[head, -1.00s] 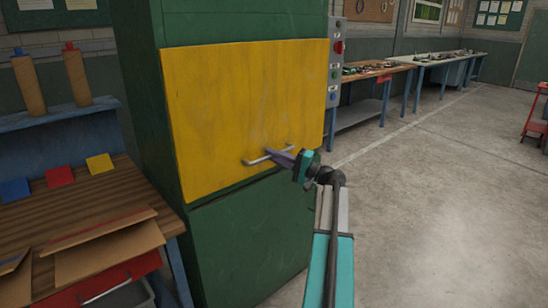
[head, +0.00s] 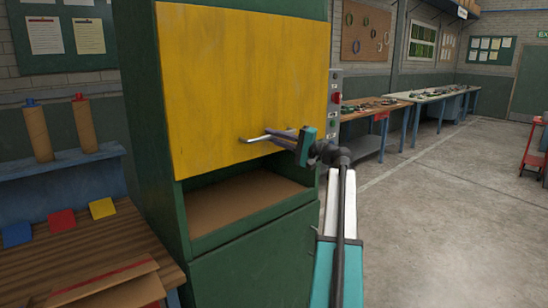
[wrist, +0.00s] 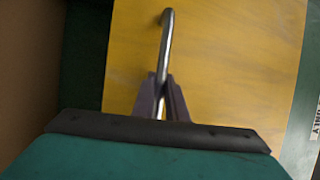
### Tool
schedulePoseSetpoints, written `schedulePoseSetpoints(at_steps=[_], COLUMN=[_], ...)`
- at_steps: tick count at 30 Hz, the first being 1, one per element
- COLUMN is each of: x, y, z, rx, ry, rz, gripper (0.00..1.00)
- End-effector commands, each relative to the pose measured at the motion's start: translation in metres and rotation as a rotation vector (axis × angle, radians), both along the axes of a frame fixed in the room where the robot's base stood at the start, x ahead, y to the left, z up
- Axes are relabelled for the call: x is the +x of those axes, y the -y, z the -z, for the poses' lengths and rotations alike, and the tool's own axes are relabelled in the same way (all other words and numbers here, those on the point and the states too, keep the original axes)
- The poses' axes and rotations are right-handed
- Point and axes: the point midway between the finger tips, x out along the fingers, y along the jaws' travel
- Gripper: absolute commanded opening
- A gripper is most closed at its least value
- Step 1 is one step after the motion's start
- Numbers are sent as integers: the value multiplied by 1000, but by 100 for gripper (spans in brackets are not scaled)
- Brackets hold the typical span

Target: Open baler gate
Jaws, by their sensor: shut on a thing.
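The yellow baler gate (head: 240,85) stands raised on the front of the green baler (head: 255,250). An opening (head: 245,200) with a brown floor shows below the gate's lower edge. My gripper (head: 283,137) is shut on the silver bar handle (head: 256,138) near the bottom of the gate. In the wrist view the handle (wrist: 167,40) runs between my two dark fingers (wrist: 162,98), with the yellow gate (wrist: 220,60) behind it.
A control box (head: 335,100) is on the baler's right side. Long benches (head: 380,105) line the back wall.

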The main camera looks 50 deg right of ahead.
Motion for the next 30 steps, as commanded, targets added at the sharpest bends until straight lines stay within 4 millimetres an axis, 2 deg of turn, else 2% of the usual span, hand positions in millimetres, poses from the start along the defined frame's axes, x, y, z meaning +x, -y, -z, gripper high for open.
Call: schedulePoseSetpoints(at_steps=[1,3,9,12,18,29,30], x=[1,1,0,0,0,0,0], y=[2,2,2,2,1,1,1], z=[-26,-49,-102,-120,-137,-138,-138], rx=[-3,-2,-2,-1,0,1,1], ry=[4,5,4,3,1,1,1], rz=[1,1,1,1,1,1,1], gripper=[0,0,0,0,0,0,14])
